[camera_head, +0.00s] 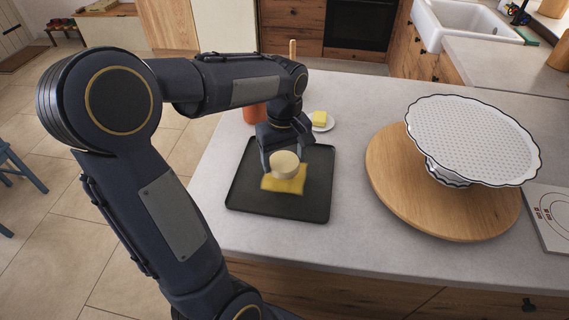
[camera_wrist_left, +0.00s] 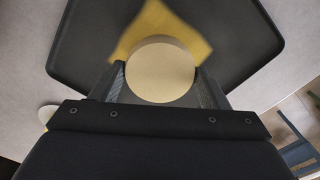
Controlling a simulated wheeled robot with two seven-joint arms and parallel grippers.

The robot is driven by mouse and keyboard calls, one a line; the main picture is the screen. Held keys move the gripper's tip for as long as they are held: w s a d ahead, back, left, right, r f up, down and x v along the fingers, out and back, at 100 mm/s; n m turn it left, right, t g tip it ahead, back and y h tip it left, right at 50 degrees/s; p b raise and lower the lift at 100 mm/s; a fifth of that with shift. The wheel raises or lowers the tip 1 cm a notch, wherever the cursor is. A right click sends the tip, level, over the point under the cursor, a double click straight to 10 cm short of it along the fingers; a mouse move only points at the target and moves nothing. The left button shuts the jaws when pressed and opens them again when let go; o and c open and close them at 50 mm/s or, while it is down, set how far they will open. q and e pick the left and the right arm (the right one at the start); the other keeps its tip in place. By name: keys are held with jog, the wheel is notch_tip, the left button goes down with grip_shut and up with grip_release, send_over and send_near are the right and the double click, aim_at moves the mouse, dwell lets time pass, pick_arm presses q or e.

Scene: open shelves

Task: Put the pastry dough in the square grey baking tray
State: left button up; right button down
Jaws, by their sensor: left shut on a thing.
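The square dark grey baking tray (camera_head: 244,207) lies flat on the counter, and it also shows in the left wrist view (camera_wrist_left: 90,55). My left gripper (camera_head: 283,160) is over the tray, pointing down, shut on the pale round pastry dough (camera_head: 285,165). In the left wrist view the dough (camera_wrist_left: 160,72) sits between the two fingers (camera_wrist_left: 160,85). A yellow square sheet (camera_head: 285,186) shows under the dough, within the tray's outline. I cannot tell whether the sheet touches the dough or the tray floor. My right gripper is not in view.
A small white plate with a yellow block (camera_head: 319,118) and an orange-brown container (camera_head: 254,113) stand behind the tray. A round wooden board (camera_head: 395,205) carries a white scalloped stand (camera_head: 470,135) to the right. Counter is free in front of the tray.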

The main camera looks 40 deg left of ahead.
aim_at(285, 161)
pick_arm(q)
jog(key=shift+f, duration=1.2)
jog(key=shift+f, duration=0.15)
jog(key=o, duration=1)
jog(key=shift+d, duration=0.1)
jog(key=shift+o, duration=0.2)
notch_tip(285, 161, up, 12)
jog(key=p, duration=0.1)
jog(key=s+d+f+m+t+h, duration=0.1)
jog(key=s+d+f+m+t, duration=0.1)
jog(key=s+d+m, duration=0.1)
jog(key=s+d+f+m+t+h, duration=0.1)
jog(key=s+d+f+m, duration=0.1)
jog(key=s+d+m, duration=0.2)
jog(key=s+d+f+m+t+h, duration=0.1)
jog(key=s+d+f+m+t, duration=0.1)
jog(key=s, duration=0.5)
jog(key=shift+s+d+f+m+t+h, duration=0.15)
jog(key=shift+s+d+f+m+h, duration=0.1)
jog(key=shift+d+m, duration=0.3)
jog(key=shift+s+d+f+m+t+h, duration=0.15)
jog(key=shift+d+f+m, duration=0.15)
jog(key=shift+d, duration=0.45)
